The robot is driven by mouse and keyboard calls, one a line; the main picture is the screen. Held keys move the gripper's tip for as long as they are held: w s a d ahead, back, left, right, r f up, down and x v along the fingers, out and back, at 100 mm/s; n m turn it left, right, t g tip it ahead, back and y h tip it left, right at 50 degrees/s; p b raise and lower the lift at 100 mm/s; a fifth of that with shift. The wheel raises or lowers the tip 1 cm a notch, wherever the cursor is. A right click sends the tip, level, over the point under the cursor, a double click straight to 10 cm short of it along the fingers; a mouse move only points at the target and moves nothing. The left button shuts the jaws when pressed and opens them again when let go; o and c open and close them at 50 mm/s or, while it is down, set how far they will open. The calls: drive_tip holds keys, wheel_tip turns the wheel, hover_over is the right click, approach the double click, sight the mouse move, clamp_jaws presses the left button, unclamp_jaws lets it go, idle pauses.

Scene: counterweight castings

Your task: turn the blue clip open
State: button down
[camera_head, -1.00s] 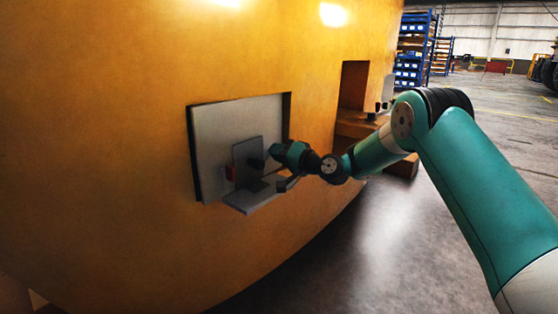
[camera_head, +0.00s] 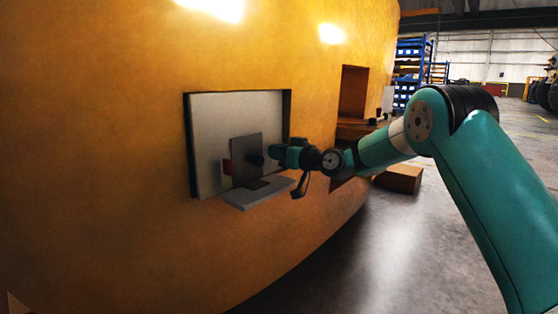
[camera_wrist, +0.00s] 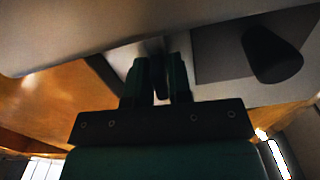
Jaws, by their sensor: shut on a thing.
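My gripper (camera_head: 273,154) is at a grey upright plate (camera_head: 246,152) in a recessed panel of the orange wall. In the wrist view my gripper (camera_wrist: 160,82) has its two fingers closed on a narrow dark piece (camera_wrist: 161,82). This piece is probably the clip, but it is too dark to show blue, and the fingers hide most of it. A dark round knob (camera_head: 256,161) stands out from the plate close to my fingers; in the wrist view the knob (camera_wrist: 272,55) is right of them, apart. A red piece (camera_head: 227,167) sits at the plate's left edge.
A grey ledge (camera_head: 257,193) juts out below the plate. The recess's light back panel (camera_head: 215,120) is behind it. A second opening (camera_head: 353,92) is in the orange wall to the right. Blue shelving (camera_head: 409,72) stands far back. The floor at right is open.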

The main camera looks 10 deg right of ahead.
drive_tip(key=shift+d+n+b, duration=0.1)
drive_tip(key=shift+n+b, duration=0.3)
drive_tip(key=shift+n, duration=0.2)
drive_tip(key=c, duration=1.2)
unclamp_jaws()
drive_tip(key=shift+o, duration=0.2)
drive_tip(key=p+v, duration=0.2)
drive_tip(key=v, duration=1.5)
drive_tip(key=shift+s+p, duration=0.15)
drive_tip(key=shift+p, duration=0.2)
